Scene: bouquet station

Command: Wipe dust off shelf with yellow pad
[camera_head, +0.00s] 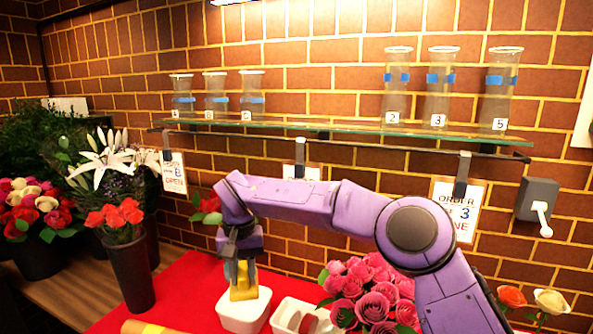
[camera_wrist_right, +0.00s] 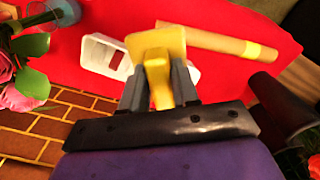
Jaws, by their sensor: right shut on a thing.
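The glass shelf (camera_head: 330,126) runs along the brick wall with several clear vases on it. Dust cannot be made out on it at this size. My right gripper (camera_head: 241,262) points down, well below the shelf, over the red table cover. It is shut on the handle of the yellow pad (camera_head: 243,287). The pad is at the white tub (camera_head: 240,314); I cannot tell whether it touches the tub. In the right wrist view both fingers (camera_wrist_right: 158,88) close on the yellow pad (camera_wrist_right: 157,45). My left gripper is not in view.
Numbered vases with blue tape stand at the shelf's left (camera_head: 215,100) and right (camera_head: 438,95). Order cards hang below it, one at right (camera_head: 458,205). Pink roses (camera_head: 370,295) and a divided white tray (camera_head: 290,318) sit beside the tub. A dark flower bucket (camera_head: 128,272) stands left.

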